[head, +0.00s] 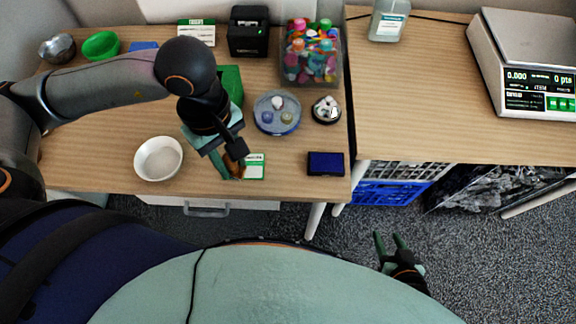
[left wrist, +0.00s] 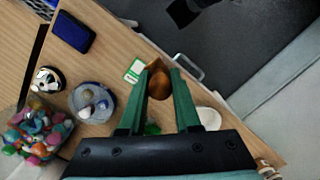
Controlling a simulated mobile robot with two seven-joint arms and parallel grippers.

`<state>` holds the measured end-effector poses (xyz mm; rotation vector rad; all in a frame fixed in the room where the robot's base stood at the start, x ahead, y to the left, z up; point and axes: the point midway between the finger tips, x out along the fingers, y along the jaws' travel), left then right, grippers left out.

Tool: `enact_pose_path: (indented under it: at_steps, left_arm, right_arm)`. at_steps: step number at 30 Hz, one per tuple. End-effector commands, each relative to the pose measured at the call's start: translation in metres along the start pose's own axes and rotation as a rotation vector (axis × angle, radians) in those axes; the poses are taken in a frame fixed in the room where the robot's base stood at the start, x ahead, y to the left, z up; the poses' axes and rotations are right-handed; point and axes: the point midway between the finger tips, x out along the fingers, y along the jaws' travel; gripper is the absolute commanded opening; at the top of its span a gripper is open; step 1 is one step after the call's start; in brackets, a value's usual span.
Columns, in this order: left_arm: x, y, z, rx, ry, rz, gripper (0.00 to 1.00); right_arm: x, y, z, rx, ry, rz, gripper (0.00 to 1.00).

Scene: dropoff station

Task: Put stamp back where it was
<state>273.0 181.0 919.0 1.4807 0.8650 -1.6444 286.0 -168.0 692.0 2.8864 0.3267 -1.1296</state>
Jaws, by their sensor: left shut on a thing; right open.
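The stamp, with a brown wooden handle (left wrist: 159,85), is between the fingers of my left gripper (left wrist: 158,75), which is shut on it. In the head view the brown stamp (head: 238,153) is partly hidden by my left gripper (head: 232,166), beside a white and green card (head: 255,167) near the table's front edge. I cannot tell whether the stamp touches the table. A dark blue ink pad (head: 325,164) lies to the right, apart from the stamp. My right gripper (head: 393,243) is open and empty over the floor.
A white bowl (head: 158,159) stands left of my left gripper. A round blue dish (head: 277,113), a bell (head: 326,109), and a clear bin of colourful items (head: 311,53) stand to the right and behind. Bare table lies between card and ink pad.

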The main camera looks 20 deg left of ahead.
Motion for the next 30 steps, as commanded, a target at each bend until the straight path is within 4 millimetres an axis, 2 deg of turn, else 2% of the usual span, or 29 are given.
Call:
enact_pose_path:
  at_steps: [6,10,22,27,30]
  left_arm:
    - [0.004,-0.016,0.012,-0.200,-0.016,0.022,0.00]
    - [0.009,-0.009,0.014,-0.235,-0.020,0.028,0.00]
    - [0.043,0.073,0.013,-0.236,-0.021,0.026,0.00]
    - [0.076,0.098,0.010,-0.238,-0.020,0.024,0.00]
    - [0.088,0.109,0.008,-0.237,-0.018,0.025,0.00]
  right_arm:
    - [0.001,0.000,0.001,0.000,-0.001,0.000,0.50]
    - [0.002,0.000,0.002,0.001,-0.001,0.000,0.50]
    - [-0.006,0.000,-0.006,0.001,-0.002,0.001,0.50]
    - [-0.006,0.000,-0.006,0.001,-0.001,0.001,0.50]
    - [-0.006,0.000,-0.006,0.001,-0.001,0.001,0.50]
